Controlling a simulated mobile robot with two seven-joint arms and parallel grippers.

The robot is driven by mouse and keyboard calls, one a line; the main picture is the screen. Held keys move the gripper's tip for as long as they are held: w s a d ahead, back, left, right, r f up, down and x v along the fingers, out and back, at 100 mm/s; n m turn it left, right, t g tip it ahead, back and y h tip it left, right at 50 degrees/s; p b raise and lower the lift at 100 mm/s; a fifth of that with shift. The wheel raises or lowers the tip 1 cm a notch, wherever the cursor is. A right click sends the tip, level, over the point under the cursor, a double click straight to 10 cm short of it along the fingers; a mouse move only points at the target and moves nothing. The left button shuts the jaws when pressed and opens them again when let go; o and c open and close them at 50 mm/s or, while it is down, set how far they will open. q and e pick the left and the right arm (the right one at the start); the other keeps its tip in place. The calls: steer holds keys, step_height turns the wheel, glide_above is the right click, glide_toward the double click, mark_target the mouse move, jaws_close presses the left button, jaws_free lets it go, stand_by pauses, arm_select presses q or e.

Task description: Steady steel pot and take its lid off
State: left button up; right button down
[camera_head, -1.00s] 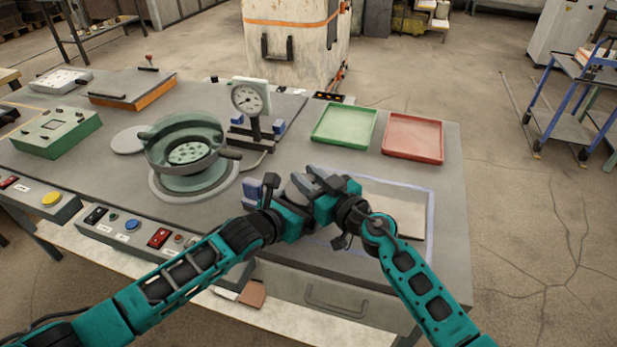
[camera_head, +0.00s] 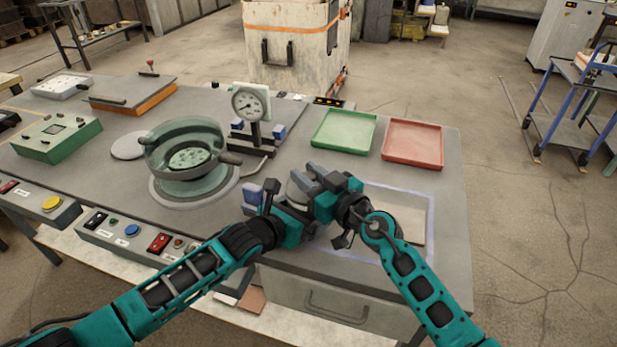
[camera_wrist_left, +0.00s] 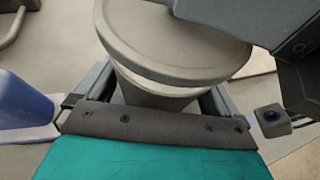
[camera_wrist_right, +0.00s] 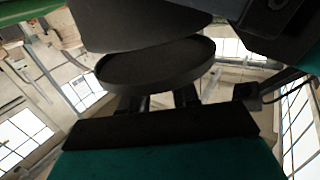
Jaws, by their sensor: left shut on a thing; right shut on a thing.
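The small steel pot (camera_wrist_left: 155,98) sits between the fingers of my left gripper (camera_head: 286,203), which is shut on its body. Its round grey lid (camera_wrist_left: 165,45) is over the pot in the left wrist view. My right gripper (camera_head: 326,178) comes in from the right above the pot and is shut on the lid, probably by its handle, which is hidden. The lid also shows as a dark disc in the right wrist view (camera_wrist_right: 155,66). In the head view my grippers cover most of the pot. I cannot tell how far the lid is from the pot's rim.
A blue-and-white block (camera_head: 253,193) stands close left of my left gripper. A dial gauge (camera_head: 250,103), a green bowl-shaped fixture (camera_head: 188,140), a green tray (camera_head: 345,130) and a red tray (camera_head: 413,142) stand behind.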

mark_target(309, 175)
steer(key=shift+r, duration=2.05)
arm_select(q)
steer(key=o, duration=1.1)
steer(key=shift+s+a+r, duration=0.2)
steer(key=shift+s+a, duration=0.1)
arm_select(e)
steer(key=shift+r, duration=0.1)
arm_select(q)
steer(key=v, duration=1.1)
steer(key=shift+p, duration=0.4)
arm_select(e)
steer(key=shift+r, duration=0.3)
arm_select(q)
steer(key=shift+s, duration=0.1)
